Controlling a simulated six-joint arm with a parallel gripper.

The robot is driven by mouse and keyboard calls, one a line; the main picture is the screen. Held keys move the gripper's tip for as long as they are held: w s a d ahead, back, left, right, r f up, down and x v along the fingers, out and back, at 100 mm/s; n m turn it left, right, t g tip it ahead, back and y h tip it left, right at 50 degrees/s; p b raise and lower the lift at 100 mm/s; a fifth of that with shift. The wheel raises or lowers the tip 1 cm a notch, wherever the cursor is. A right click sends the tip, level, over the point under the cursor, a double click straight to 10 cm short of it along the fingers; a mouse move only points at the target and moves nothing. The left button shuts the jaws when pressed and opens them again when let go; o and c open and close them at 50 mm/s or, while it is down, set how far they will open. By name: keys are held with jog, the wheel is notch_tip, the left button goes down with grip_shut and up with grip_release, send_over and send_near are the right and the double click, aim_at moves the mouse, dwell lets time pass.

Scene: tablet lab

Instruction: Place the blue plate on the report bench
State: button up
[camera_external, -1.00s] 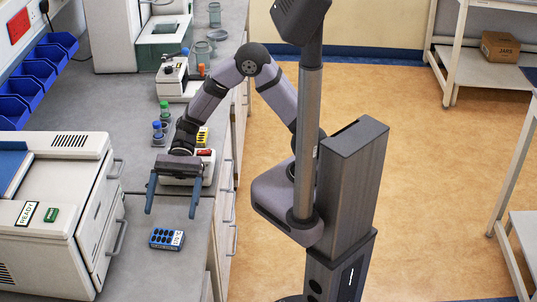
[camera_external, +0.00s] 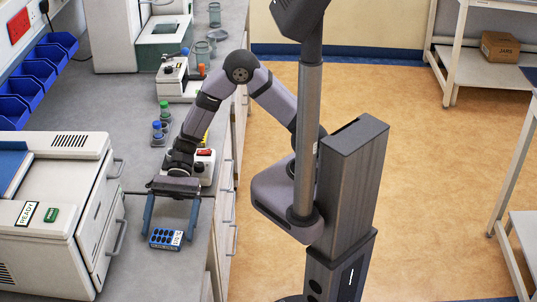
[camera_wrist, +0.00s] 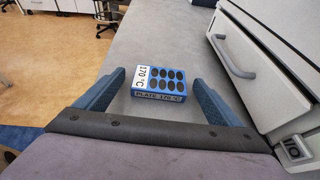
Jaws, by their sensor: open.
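The blue plate (camera_external: 166,238) is a small blue block with dark round wells and a white label reading 170 °C. It lies flat on the grey bench top (camera_external: 140,265). My gripper (camera_external: 168,230) is open, with its two blue fingers pointing down on either side of the plate. In the wrist view the plate (camera_wrist: 158,84) sits between and a little beyond the open fingers (camera_wrist: 160,92), with gaps on both sides. Whether the fingertips reach down to the plate's height I cannot tell. Nothing is held. Which surface is the report bench I cannot tell.
A white machine (camera_external: 60,200) with a READY sign and a handled door stands left of the plate. Tubes with blue and green caps (camera_external: 161,122) and a small white device (camera_external: 203,168) stand behind my gripper. The bench front edge is to the right.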

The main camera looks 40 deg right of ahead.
jog(key=shift+s+a+f, duration=0.2)
jog(key=shift+s+a, duration=0.05)
jog(key=shift+a, duration=0.1)
jog(key=c, duration=1.2)
notch_tip(320, 180, up, 10)
notch_tip(320, 180, up, 5)
jog(key=p, duration=0.5)
send_over(168, 232)
jog(key=shift+r, duration=0.1)
jog(key=shift+w, duration=0.15)
